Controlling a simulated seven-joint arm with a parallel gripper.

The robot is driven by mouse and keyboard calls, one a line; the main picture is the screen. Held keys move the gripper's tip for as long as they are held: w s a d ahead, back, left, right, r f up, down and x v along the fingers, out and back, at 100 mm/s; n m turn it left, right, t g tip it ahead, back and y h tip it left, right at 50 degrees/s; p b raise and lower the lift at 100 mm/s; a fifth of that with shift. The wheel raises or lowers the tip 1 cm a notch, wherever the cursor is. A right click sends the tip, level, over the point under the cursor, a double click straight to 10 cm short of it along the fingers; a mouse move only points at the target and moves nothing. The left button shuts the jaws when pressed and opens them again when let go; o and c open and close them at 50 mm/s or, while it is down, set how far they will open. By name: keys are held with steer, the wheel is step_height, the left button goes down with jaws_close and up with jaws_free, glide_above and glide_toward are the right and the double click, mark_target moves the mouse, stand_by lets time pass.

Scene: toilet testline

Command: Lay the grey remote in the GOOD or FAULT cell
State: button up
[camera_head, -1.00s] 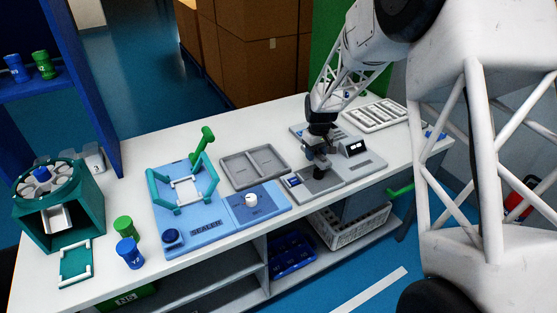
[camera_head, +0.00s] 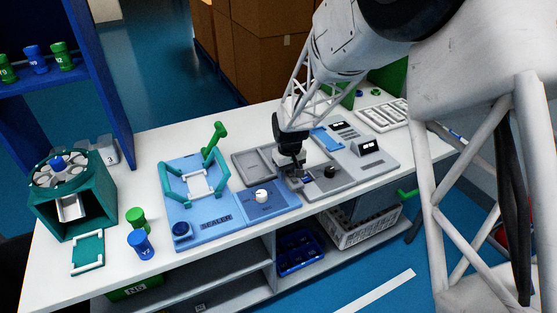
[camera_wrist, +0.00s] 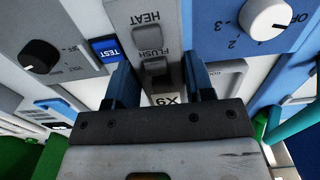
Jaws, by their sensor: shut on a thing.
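The grey remote (camera_wrist: 157,30), marked HEAT and FLUSH, is between the two blue fingers of my gripper (camera_wrist: 160,85) in the wrist view. A tag reading X9 lies at its near end. My gripper (camera_head: 294,172) is shut on it; in the head view the remote is too small and covered to make out. The grey two-cell tray (camera_head: 240,168) is at the middle of the bench. My gripper is over the tray's right side, by the gap to the test panel. The tray's cell labels are not readable, and my gripper hides part of the right cell.
A grey test panel (camera_head: 345,165) with a black knob and blue TEST button (camera_wrist: 105,49) stands right of the tray. A blue sealer (camera_head: 215,205) with a white knob (camera_head: 262,196) lies in front and left. A teal machine (camera_head: 75,195) and cups stand further left.

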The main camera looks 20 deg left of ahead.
mark_target(266, 162)
steer(key=shift+w+a, duration=0.1)
steer(key=w+a, duration=0.2)
steer(key=w, duration=0.2)
steer(key=w+a+f, duration=0.1)
steer(key=w+a, duration=0.2)
steer(key=w, duration=0.2)
steer(key=w+a, duration=0.3)
steer(key=w, duration=0.1)
steer(key=shift+w+a+f, duration=0.1)
steer(key=shift+w+f, duration=0.15)
stand_by(0.5)
steer(key=shift+f, duration=1.75)
steer(key=shift+f, duration=0.15)
steer(key=o, duration=1)
